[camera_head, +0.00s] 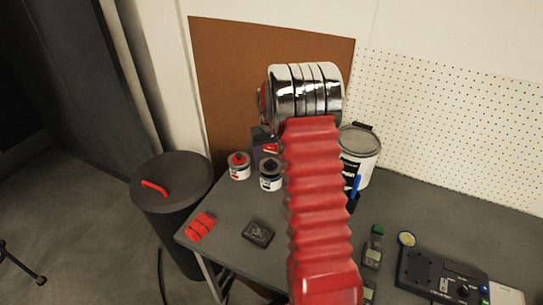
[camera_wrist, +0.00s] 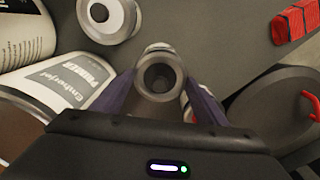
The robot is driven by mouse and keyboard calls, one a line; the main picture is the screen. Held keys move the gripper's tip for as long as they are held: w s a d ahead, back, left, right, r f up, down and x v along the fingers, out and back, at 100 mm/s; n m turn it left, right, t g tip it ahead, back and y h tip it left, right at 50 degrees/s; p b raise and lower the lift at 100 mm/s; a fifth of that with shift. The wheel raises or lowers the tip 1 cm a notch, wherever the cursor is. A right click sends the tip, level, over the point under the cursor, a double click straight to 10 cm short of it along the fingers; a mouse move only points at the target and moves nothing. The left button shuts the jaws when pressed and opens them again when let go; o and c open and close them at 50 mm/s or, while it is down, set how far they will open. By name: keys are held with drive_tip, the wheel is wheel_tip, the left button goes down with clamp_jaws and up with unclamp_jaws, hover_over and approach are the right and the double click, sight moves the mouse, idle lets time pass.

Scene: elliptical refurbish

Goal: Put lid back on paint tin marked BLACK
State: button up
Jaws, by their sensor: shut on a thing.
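My gripper (camera_wrist: 158,88) has its two purple fingers closed on a round grey-rimmed lid (camera_wrist: 146,94) with a dark centre, in the wrist view. A small pale tin (camera_wrist: 156,47) shows just beyond the lid; whether they touch is unclear. In the head view, a small tin with a black top (camera_head: 270,182) stands on the table beside a tin with a red top (camera_head: 239,171). My gripper (camera_head: 262,136) is partly visible behind and above the black-topped tin, mostly hidden by my arm. The word BLACK is not readable in either view.
A large grey-lidded tin (camera_head: 361,143) stands right of my arm. A PRIMER tin (camera_wrist: 72,75) and white-topped tin (camera_wrist: 108,17) are close by. A red object (camera_head: 200,227) and dark box (camera_head: 258,233) lie on the table (camera_head: 230,213). A bin (camera_head: 172,183) stands left.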

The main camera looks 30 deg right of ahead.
drive_tip(key=shift+f, duration=0.45)
drive_tip(key=shift+s, duration=0.15)
idle(1.0)
drive_tip(key=shift+f, duration=0.15)
idle(1.1)
drive_tip(key=o, duration=1.1)
drive_tip(key=shift+o, duration=0.6)
drive_tip(key=shift+o, duration=0.9)
drive_tip(key=shift+s, duration=0.1)
